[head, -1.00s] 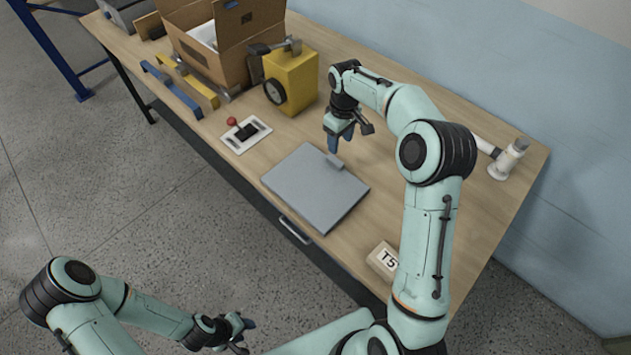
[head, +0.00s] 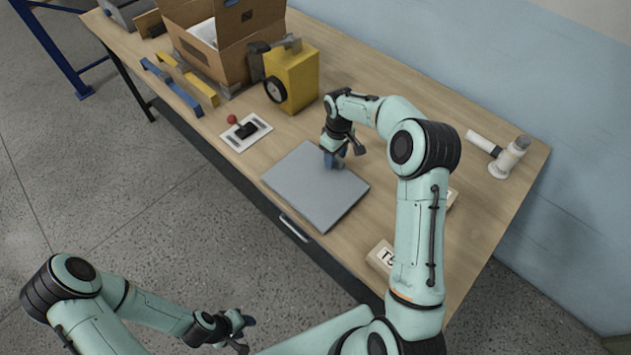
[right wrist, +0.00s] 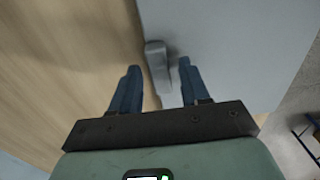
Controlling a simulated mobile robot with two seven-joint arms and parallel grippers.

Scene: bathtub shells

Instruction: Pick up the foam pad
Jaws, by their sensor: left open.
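A flat grey square pad (head: 308,195) lies on the wooden table in the head view. A small grey block (right wrist: 157,64) sits at the pad's edge in the right wrist view; I cannot tell whether it is part of the pad or which of the two is the foam pad. My right gripper (head: 335,162) is at the pad's far edge, its blue fingers pointing down. In the right wrist view, the fingers (right wrist: 159,70) are apart, with the block between them. The gripper mostly hides the block in the head view. My left gripper (head: 242,328) is open and empty, low over the floor.
A yellow box-shaped device (head: 292,82) and an open cardboard box (head: 210,60) stand behind the pad. A small white switch panel (head: 246,131) lies to its left. A labelled block (head: 380,258) and a white cylindrical fitting (head: 508,158) are to the right.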

